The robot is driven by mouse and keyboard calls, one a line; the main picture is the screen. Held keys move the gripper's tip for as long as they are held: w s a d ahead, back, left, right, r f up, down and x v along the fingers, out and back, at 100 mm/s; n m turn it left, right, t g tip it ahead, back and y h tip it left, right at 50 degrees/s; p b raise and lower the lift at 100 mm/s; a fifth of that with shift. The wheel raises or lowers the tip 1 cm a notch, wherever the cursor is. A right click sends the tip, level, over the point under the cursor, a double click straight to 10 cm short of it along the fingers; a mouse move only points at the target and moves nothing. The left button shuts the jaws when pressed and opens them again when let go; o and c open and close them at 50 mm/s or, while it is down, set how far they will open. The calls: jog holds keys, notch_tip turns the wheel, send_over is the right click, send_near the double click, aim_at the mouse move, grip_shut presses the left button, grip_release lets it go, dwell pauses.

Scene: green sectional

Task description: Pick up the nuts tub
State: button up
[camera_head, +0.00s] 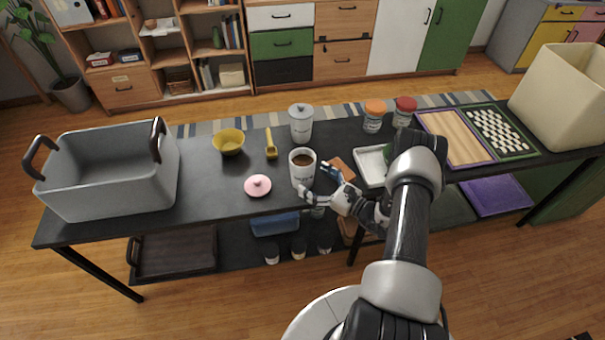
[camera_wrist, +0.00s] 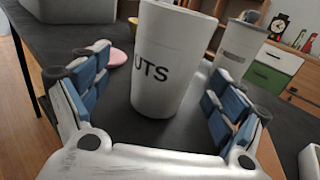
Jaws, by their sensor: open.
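The nuts tub (camera_head: 302,168) is a white, cup-shaped tub with brown contents at its open top, standing upright on the dark table. In the wrist view the tub (camera_wrist: 168,65) stands ahead between my fingers, with "UTS" readable on its side. My gripper (camera_head: 320,185) is open at the tub's near right side. In the wrist view its blue-padded fingers (camera_wrist: 158,85) are spread to either side of the tub, with visible gaps. A pink lid (camera_head: 257,186) with a knob lies on the table left of the tub; it also shows in the wrist view (camera_wrist: 117,57).
A lidded white canister (camera_head: 301,122) stands behind the tub. A yellow bowl (camera_head: 229,141) and yellow scoop (camera_head: 271,145) are to the left, then a grey basket (camera_head: 110,180). A white tray (camera_head: 371,166), two jars (camera_head: 374,116) and boards (camera_head: 455,140) are to the right.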

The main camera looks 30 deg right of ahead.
aim_at(311, 178)
jog(key=x, duration=0.1)
jog(key=b+x, duration=0.1)
jog(key=x, duration=0.1)
jog(key=f+b+x, duration=0.1)
jog(key=x, duration=0.1)
jog(key=shift+w+d, duration=0.1)
jog(key=shift+d, duration=0.2)
jog(key=shift+w+a+r, duration=0.1)
jog(key=shift+w+r, duration=0.05)
jog(key=shift+w, duration=0.15)
jog(key=c, duration=1.4)
jog(key=shift+r, duration=0.15)
